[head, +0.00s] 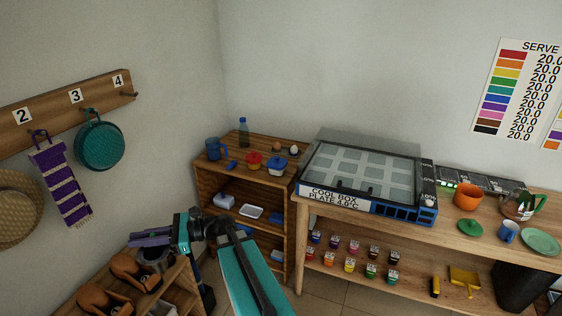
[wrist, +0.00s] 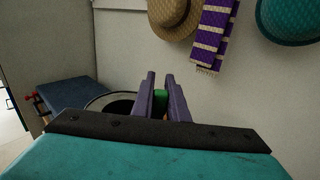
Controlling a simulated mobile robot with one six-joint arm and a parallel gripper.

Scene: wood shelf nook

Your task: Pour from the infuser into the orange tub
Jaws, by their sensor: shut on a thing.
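My gripper (head: 150,239) is at the lower left, over the low wooden shelf with brown shoes. In the wrist view its purple fingers (wrist: 162,98) are shut on a green part (wrist: 161,101), which looks like a handle. A grey round vessel (head: 153,259) with a dark inside is right by the fingers; its rim (wrist: 89,104) also shows in the wrist view. I take it for the infuser, though its shape is partly hidden. The orange tub (head: 467,196) stands upright on the right-hand bench, far from my gripper.
A glass jug (head: 517,208) with a green handle, a blue mug (head: 508,232), a green lid (head: 470,228) and a green plate (head: 541,241) are around the tub. The cool box (head: 367,176) fills the bench's left. A bookcase (head: 248,178) stands in the corner.

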